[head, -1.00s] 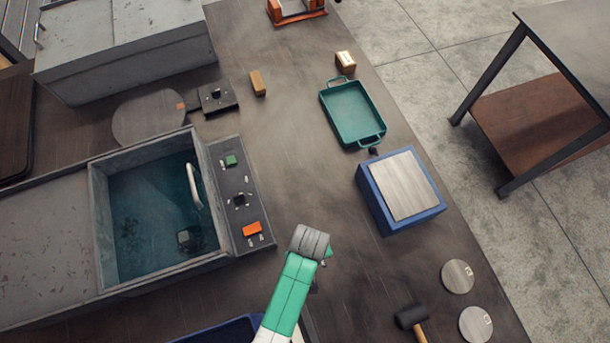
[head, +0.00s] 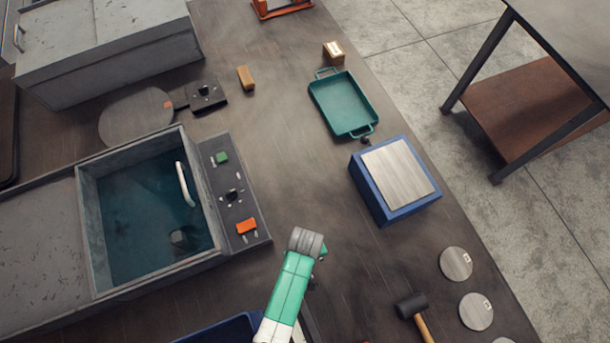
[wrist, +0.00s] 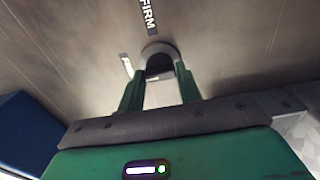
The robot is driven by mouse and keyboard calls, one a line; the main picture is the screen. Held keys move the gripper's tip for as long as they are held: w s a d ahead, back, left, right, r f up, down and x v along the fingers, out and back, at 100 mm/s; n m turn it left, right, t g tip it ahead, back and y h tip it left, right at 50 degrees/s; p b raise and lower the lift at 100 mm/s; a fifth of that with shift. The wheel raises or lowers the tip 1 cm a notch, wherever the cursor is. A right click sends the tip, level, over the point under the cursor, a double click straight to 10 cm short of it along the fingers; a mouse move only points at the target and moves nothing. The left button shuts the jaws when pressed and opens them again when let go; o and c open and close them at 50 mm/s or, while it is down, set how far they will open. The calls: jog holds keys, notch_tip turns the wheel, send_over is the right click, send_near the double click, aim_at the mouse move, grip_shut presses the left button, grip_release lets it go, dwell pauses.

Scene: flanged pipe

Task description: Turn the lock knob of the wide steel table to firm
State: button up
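The lock knob (wrist: 159,64) is a dark grip on a round light-grey base, set in the brownish-grey tabletop (wrist: 75,45). It shows in the wrist view between the two green fingers of my gripper (wrist: 159,80). The fingers are close against its two sides and appear shut on it. A dark label reading FIRM (wrist: 148,16) lies just beyond the knob. A small white mark (wrist: 127,66) is left of it. In the head view the wide table (head: 290,130) runs across the picture; my arm end hides the knob there.
A blue box with a steel top (head: 395,180) stands right of my arm, with a green tray (head: 343,104) beyond. A mallet (head: 412,306) and round plates (head: 456,263) lie near the right edge. A water basin (head: 150,210) with a button panel (head: 233,190) is at left.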

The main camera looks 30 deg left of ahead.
dwell(0.3)
jog(key=m+p, duration=0.1)
jog(key=m, duration=0.2)
jog(key=shift+r+p, duration=0.15)
jog(key=shift+p, duration=0.15)
jog(key=m+p, duration=0.1)
jog(key=m, duration=0.4)
jog(key=shift+m+p, duration=0.3)
jog(key=shift+m, duration=0.1)
jog(key=m, duration=0.4)
jog(key=shift+p, duration=0.4)
jog(key=shift+m+p, duration=0.3)
jog(key=shift+m, duration=2.2)
jog(key=o, duration=1)
jog(key=shift+c, duration=0.2)
